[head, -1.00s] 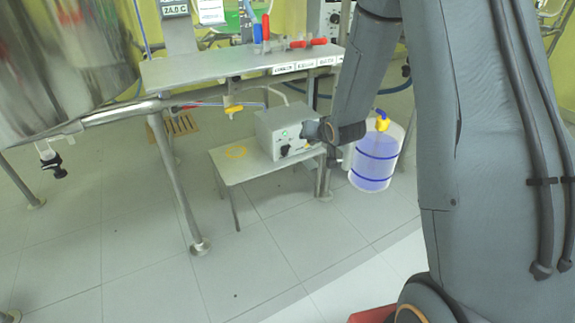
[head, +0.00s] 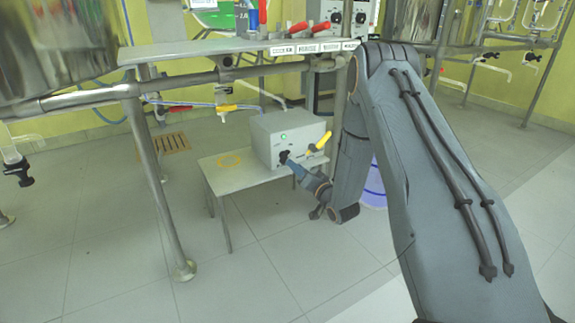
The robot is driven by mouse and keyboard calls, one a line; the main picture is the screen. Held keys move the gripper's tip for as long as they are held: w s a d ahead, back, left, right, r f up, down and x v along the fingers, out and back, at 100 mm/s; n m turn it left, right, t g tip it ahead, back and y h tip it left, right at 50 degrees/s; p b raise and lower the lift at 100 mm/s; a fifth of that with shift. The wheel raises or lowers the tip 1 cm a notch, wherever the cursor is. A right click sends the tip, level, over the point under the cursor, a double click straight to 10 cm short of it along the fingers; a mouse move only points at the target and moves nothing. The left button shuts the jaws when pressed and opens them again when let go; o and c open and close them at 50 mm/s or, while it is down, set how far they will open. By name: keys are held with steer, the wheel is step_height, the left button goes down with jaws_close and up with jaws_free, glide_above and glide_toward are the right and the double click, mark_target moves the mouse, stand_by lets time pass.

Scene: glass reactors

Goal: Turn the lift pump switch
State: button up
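The grey pump box (head: 265,141) stands on a low metal table. Its front has a lit green lamp (head: 283,136), a black rotary knob (head: 284,156) at lower left and a yellow part (head: 320,143) at right. I cannot read its labels. My gripper (head: 289,160) reaches in from the lower right, its tip at or very near the black knob. I cannot tell whether it touches the knob, nor whether its fingers are open or shut. The knob's setting is too small to tell.
The low table (head: 225,180) has bare room left of the box. A bucket of blue liquid (head: 375,188) is mostly hidden behind my arm. A bench leg (head: 160,190) stands at left. The floor in front is clear.

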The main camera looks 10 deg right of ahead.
mark_target(287, 158)
steer(key=b+x, duration=0.2)
steer(key=x, duration=0.4)
steer(key=shift+w+a+b, duration=0.1)
steer(key=shift+w+b, duration=0.3)
steer(key=shift+c, duration=0.4)
steer(key=c, duration=0.6)
